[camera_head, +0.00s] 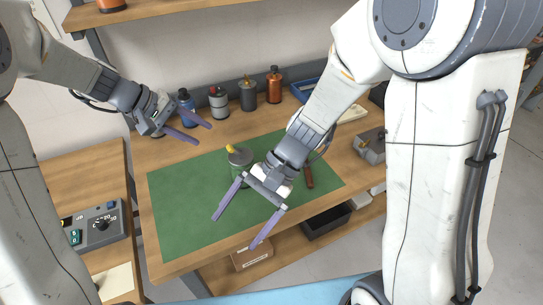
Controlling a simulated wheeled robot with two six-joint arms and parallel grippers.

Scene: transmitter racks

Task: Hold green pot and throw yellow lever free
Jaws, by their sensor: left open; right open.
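The green pot (238,168) stands upright on the green mat, with a grey top. The yellow lever (229,149) sticks up at the upper left of its top. My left gripper (204,135) is open and empty, to the left of and beyond the pot, apart from it. My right gripper (234,233) is open and empty in front of the pot, its fingers pointing toward the near edge of the mat. The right gripper's body hides part of the pot's lower right side; whether they touch I cannot tell.
The green mat (190,205) lies on a wooden bench. Several bottles and cans, including an orange bottle (274,88), line the back. A red-handled tool (308,177) lies right of my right gripper. A grey box (370,147) stands at the right. The mat's left part is clear.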

